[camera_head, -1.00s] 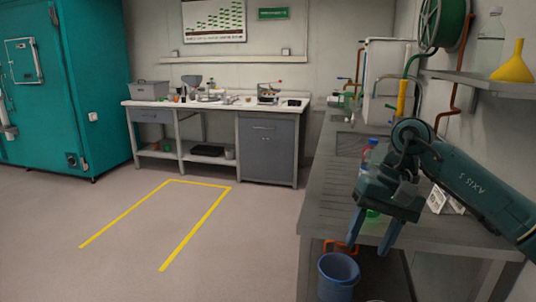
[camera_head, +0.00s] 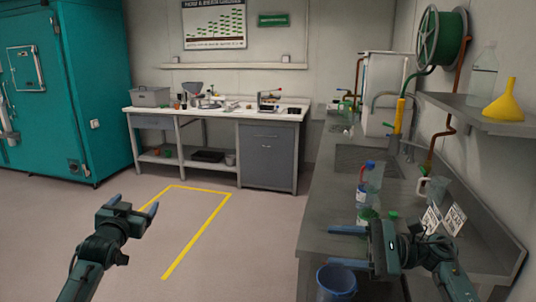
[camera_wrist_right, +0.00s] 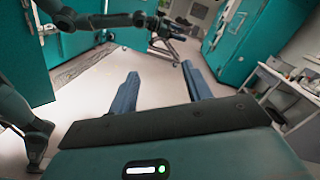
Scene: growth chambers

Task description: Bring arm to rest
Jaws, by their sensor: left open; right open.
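My right gripper (camera_head: 332,246) is at the front edge of the grey bench, its two blue fingers pointing left and apart, with nothing between them. In the right wrist view the same fingers (camera_wrist_right: 160,72) are spread with only floor and distant furniture beyond. My left gripper (camera_head: 134,205) is at the lower left over the open floor, fingers apart and empty.
The grey bench (camera_head: 325,195) holds bottles (camera_head: 373,178), a clear jug (camera_head: 436,190) and white cards (camera_head: 443,219). A blue bucket (camera_head: 337,281) stands low beside it. A yellow floor outline (camera_head: 205,233) and clear floor lie left.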

